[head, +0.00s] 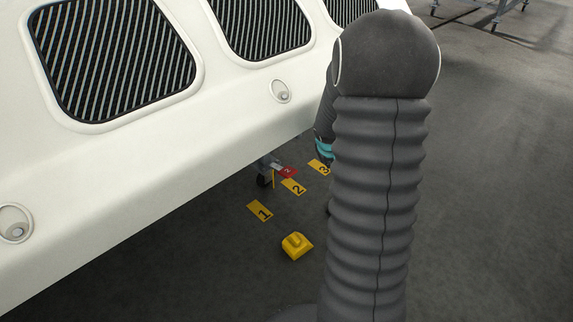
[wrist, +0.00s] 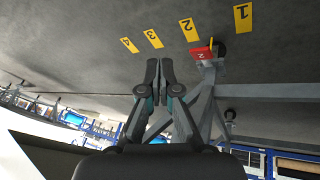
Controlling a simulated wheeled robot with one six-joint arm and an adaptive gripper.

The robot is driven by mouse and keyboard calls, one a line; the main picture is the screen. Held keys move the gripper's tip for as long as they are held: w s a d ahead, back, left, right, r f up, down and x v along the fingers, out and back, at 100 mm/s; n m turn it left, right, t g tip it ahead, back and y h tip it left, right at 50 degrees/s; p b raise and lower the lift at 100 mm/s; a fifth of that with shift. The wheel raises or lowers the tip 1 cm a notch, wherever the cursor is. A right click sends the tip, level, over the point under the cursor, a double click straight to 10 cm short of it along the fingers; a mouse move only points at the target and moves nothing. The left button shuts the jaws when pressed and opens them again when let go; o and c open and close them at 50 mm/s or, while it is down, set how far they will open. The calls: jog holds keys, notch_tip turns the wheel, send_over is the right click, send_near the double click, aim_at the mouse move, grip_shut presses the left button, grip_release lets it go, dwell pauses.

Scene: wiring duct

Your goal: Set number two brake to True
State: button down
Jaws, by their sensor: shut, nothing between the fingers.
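The number two brake is a red pedal marked 2 (wrist: 201,54), beside a caster wheel (wrist: 217,49) at the foot of a grey metal frame. In the head view the red pedal (head: 288,171) shows under the white body's lower edge, close to the yellow floor label 2 (head: 293,187). My gripper (wrist: 159,64) is shut and empty. In the wrist view its fingertips appear left of the red pedal, apart from it. In the head view my arm hides most of the gripper. I cannot tell whether the pedal is pressed down.
A large white body (head: 120,170) with striped vents overhangs the left side. Yellow labels 1 (head: 260,211) and 3 (head: 319,167) lie on the dark floor; label 4 (wrist: 128,45) shows in the wrist view. A yellow block (head: 297,246) sits in front.

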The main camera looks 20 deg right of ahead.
jog(key=w+d+f+n+t+y, duration=0.1)
jog(key=w+d+f+t, duration=0.3)
jog(key=w+f, duration=0.45)
jog(key=w+a+f+n+t+y, duration=0.3)
jog(key=w+f+y, duration=0.2)
jog(key=w+y, duration=0.1)
jog(key=shift+w+a+f+n+t+y, duration=0.3)
jog(key=shift+w+a+f+n+y, duration=0.1)
jog(key=shift+w, duration=0.15)
jog(key=b, duration=0.1)
send_over(291, 173)
jog(key=f, duration=0.2)
jog(key=w+f, duration=0.1)
jog(key=f, duration=0.1)
jog(key=shift+a+f, duration=0.1)
jog(key=shift+f, duration=0.15)
jog(key=shift+s+f, duration=0.2)
jog(key=shift+f, duration=0.95)
jog(key=shift+s+f, duration=0.2)
jog(key=shift+f, duration=0.6)
